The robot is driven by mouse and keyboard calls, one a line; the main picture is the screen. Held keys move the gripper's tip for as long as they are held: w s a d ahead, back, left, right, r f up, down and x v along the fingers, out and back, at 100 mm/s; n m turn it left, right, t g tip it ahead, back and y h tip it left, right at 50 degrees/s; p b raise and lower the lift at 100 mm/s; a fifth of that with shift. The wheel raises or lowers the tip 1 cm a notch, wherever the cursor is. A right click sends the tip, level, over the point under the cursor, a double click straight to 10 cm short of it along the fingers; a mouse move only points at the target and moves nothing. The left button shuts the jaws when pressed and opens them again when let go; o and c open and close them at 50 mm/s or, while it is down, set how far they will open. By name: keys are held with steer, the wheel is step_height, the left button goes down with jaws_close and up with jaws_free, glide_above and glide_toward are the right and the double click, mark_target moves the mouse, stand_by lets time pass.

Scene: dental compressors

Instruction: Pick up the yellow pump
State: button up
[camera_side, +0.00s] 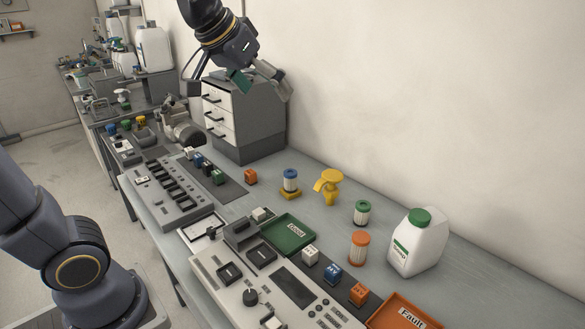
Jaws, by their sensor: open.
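The yellow pump (329,187) stands upright on the grey workbench, right of the middle of the picture, with its spout side toward the left. Nothing covers it. My gripper (236,84) is high at the top, in front of the grey drawer cabinet in the picture. It is open with its fingers spread and nothing visible between them. It is well above and to the left of the pump, not touching it.
A blue-and-white cylinder on a yellow base (290,182) stands close left of the pump. A green-capped cylinder (362,212), an orange one (359,248) and a white jug (418,242) stand to the right. A green tray (309,243) lies in front. The drawer cabinet (255,125) rises behind left.

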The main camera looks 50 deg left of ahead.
steer(key=w+a+f, duration=0.1)
steer(key=w+f, duration=0.1)
steer(key=w, duration=0.9)
steer(key=g, duration=0.3)
glide_above(332, 174)
steer(key=s+d, duration=0.1)
steer(key=s, duration=0.1)
steer(key=shift+n+y, duration=0.4)
step_height(332, 174, down, 24)
steer(key=shift+d+f, duration=0.1)
steer(key=shift+f, duration=0.1)
steer(key=shift+a+x, duration=0.15)
steer(key=shift+x, duration=1.35)
steer(key=shift+a+x, duration=0.15)
steer(key=shift+x, duration=1.35)
steer(key=shift+s, duration=0.15)
steer(key=c, duration=1.6)
